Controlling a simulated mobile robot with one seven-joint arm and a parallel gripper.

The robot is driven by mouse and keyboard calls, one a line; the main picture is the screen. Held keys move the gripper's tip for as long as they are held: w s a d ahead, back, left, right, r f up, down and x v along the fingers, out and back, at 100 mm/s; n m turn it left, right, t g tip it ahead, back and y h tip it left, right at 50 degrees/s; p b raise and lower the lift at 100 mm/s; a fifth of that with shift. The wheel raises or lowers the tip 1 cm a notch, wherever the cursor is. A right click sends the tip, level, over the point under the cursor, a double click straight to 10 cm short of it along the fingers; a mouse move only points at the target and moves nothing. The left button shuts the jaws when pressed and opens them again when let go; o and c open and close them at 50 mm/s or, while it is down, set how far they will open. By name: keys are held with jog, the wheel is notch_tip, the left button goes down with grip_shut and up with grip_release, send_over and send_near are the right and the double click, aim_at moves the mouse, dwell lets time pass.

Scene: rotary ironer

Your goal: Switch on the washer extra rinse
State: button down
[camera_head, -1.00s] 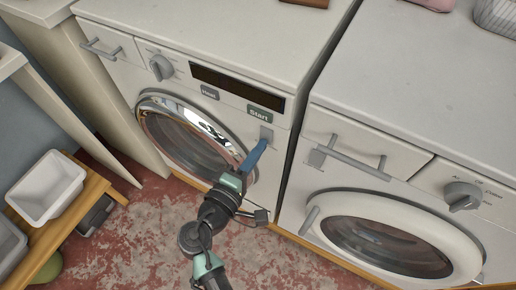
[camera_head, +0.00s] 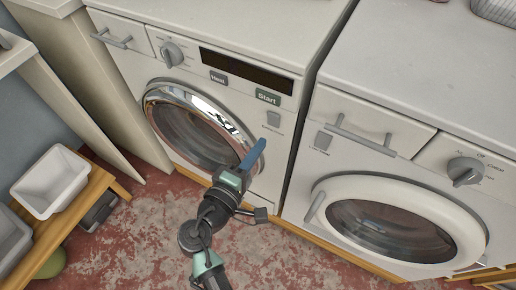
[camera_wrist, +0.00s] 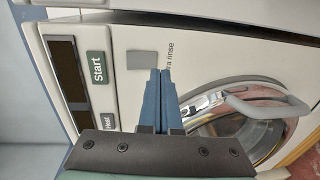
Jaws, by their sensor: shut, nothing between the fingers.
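The extra rinse switch is a small grey square plate (camera_head: 273,119) on the front of the left machine (camera_head: 140,95), below the Start button. In the wrist view the grey plate (camera_wrist: 142,60) has a label beside it, partly hidden, ending "ra rinse". My gripper (camera_head: 261,143) is shut and empty, its blue fingers pointing up toward the panel just below the plate. In the wrist view the shut fingertips (camera_wrist: 160,74) overlap the plate's lower right edge; I cannot tell whether they touch. Whether the switch is on or off does not show.
A green Start button (camera_head: 268,98), a Heat button (camera_head: 218,77) and a dark display (camera_head: 245,70) sit above. The chrome-rimmed door (camera_head: 150,104) is left of the fingers. A second machine (camera_head: 415,140) stands right; a bench with white bins (camera_head: 50,182) is at left.

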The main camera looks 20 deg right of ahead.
jog(key=s+a+f, duration=0.1)
jog(key=s+a, duration=0.5)
jog(key=a, duration=0.1)
jog(key=shift+a+f, duration=0.15)
jog(key=shift+a, duration=0.15)
